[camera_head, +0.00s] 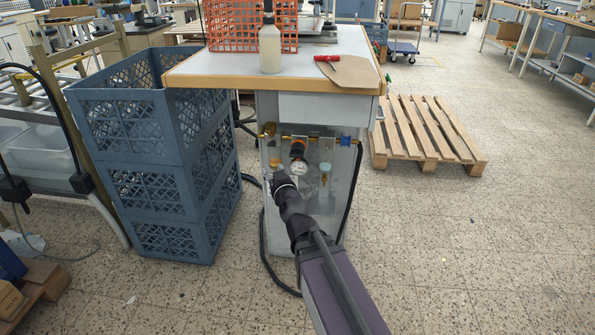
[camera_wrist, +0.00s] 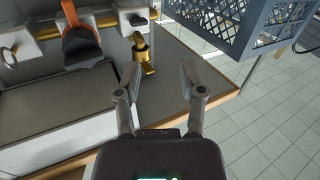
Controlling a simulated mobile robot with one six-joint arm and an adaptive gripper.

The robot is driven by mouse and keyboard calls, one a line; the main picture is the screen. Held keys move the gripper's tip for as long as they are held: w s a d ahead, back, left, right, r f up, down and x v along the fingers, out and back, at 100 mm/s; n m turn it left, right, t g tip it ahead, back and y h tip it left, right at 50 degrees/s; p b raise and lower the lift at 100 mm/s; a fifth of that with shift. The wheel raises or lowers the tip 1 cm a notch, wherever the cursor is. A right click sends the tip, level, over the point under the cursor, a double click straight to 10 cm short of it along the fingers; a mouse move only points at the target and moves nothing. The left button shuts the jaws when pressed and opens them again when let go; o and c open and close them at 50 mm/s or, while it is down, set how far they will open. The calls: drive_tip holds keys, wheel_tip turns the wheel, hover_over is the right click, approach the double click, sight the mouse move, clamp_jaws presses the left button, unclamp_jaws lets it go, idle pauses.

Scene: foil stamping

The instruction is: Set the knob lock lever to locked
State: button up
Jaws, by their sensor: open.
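An orange and black knob (camera_head: 297,145) sits on the pipe unit in the open front of the workbench, above a round gauge (camera_head: 299,167). In the wrist view an orange part with a dark block (camera_wrist: 80,42) is at the upper left; I cannot make out a separate lock lever or its setting. A brass fitting (camera_wrist: 143,52) stands beyond my fingertips, nearer the left one. My gripper (camera_wrist: 157,75) is open and empty between its fingers. In the head view my gripper (camera_head: 279,178) is low and left of the gauge.
The workbench (camera_head: 310,75) carries a bottle (camera_head: 270,45), an orange crate (camera_head: 225,28) and a red-handled tool. Stacked blue crates (camera_head: 160,160) stand close on the left, and one crate (camera_wrist: 240,25) shows in the wrist view. A wooden pallet (camera_head: 425,130) lies right. Floor at right front is clear.

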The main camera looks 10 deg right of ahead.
drive_tip(key=s+d+f+m+t+h+b, duration=0.2)
drive_tip(key=d+f+m+t+h+b, duration=0.2)
drive_tip(key=f+h+b, duration=0.4)
drive_tip(key=d+m+h+b, duration=0.1)
drive_tip(key=m+b, duration=0.1)
drive_tip(key=b, duration=0.4)
drive_tip(key=shift+d+f+h+b, duration=0.15)
drive_tip(key=shift+h+b, duration=0.2)
drive_tip(key=shift+h, duration=0.05)
drive_tip(key=shift+w, duration=0.15)
drive_tip(key=p+x, duration=0.5)
drive_tip(key=x, duration=0.8)
drive_tip(key=shift+w+d+r, duration=0.1)
drive_tip(key=shift+w+r, duration=0.1)
drive_tip(key=shift+w, duration=0.05)
clamp_jaws()
